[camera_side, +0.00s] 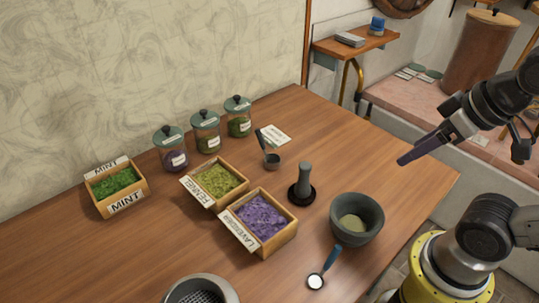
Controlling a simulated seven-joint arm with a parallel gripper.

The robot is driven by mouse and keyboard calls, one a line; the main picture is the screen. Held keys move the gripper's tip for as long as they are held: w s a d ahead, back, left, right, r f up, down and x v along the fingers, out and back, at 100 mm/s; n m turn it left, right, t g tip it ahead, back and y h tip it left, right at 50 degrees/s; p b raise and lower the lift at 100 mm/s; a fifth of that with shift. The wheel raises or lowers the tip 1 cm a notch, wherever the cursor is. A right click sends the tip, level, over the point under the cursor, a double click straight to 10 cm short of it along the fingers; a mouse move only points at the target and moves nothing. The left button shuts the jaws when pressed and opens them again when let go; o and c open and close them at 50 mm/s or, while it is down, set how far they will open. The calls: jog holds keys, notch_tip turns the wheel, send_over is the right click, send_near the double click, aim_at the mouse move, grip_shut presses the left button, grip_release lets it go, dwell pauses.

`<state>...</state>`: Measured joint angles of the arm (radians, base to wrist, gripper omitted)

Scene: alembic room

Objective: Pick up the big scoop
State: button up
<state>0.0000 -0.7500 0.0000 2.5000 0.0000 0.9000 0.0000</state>
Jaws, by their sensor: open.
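Two scoop-like tools lie on the wooden table. One dark grey scoop (272,161), with its handle pointing up and back, is in the middle behind the mortar and pestle area. Another scoop (316,281), with a blue handle and a small, pale round bowl, lies near the front edge. I cannot tell for sure from this view which is the big one. My gripper (405,160) is in the air at the right, above the table's right side, apart from both scoops. It is open, seen from the side, with nothing visible in it.
Open boxes of mint (117,181), fennel (219,181) and lavender (261,216) stand left and centre. Lidded jars (206,133) line the back. A pestle on a dark base (303,187) and a grey mortar (358,214) stand right. A grey strainer (201,290) is at front.

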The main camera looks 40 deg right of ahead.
jog(key=shift+c, duration=1)
